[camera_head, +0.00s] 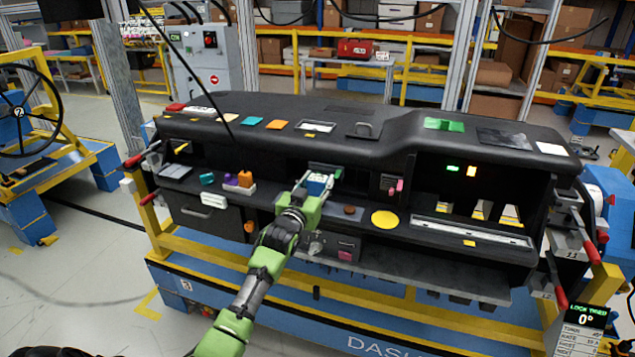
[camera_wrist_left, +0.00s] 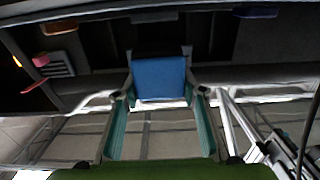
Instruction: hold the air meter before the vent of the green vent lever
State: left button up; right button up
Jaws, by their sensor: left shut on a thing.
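My left gripper (camera_head: 314,192) is shut on a small blue air meter (camera_head: 318,182) with a pale face, in front of the middle of the dashboard. In the left wrist view the blue meter (camera_wrist_left: 160,78) sits between the two fingers of the left gripper (camera_wrist_left: 160,98). A green piece (camera_head: 326,169), which looks like the green vent lever, shows just behind and above the meter. The vent opening there is dark and partly hidden by the meter and gripper. I cannot tell the exact gap between meter and vent. My right gripper is not in view.
The black dashboard (camera_head: 290,118) stands on a blue and yellow frame. Teal (camera_head: 207,179) and orange (camera_head: 245,179) items lie on its left shelf. A pink lever (camera_head: 399,185) and a yellow disc (camera_head: 384,220) are to the right. Red-handled clamps (camera_head: 134,160) jut out at the ends.

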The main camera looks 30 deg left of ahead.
pick_arm(q)
jog(key=shift+r, duration=0.1)
jog(key=s+r+p, duration=0.1)
jog(key=s+p, duration=0.1)
jog(key=s+d+r+p, duration=0.1)
jog(key=s+p, duration=0.2)
jog(key=s+d+r+p, duration=0.1)
jog(key=s+p, duration=0.1)
jog(key=s, duration=0.1)
jog(key=shift+p, duration=0.3)
jog(key=shift+w, duration=0.1)
